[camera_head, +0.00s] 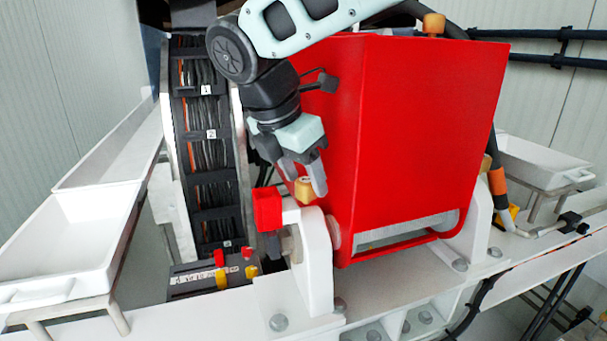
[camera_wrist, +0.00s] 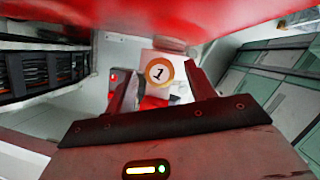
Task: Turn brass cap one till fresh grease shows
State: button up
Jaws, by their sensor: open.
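Brass cap one (camera_head: 305,191) sits on top of the white bearing block (camera_head: 318,262) at the near left corner of the red guard. In the wrist view the round brass cap (camera_wrist: 159,71) faces me, with a "1" on its pale centre. My gripper (camera_head: 304,180) points down over the cap, with its fingertips close to it. In the wrist view my gripper (camera_wrist: 160,80) is open, with a finger on each side of the cap and a gap on both sides. I cannot make out any grease around the cap.
The large red guard (camera_head: 415,140) stands close to the right of my gripper. A red block (camera_head: 267,208) is just left of the cap. A cable chain (camera_head: 211,150) rises further left. More brass caps show at the guard's top (camera_head: 433,22) and right side (camera_head: 487,162). White trays (camera_head: 70,238) stand left.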

jog(key=shift+w+d+f, duration=0.1)
jog(key=shift+f, duration=0.3)
jog(key=shift+c, duration=0.3)
jog(key=c, duration=0.9)
jog(key=shift+r+p, duration=0.1)
jog(key=shift+p, duration=0.2)
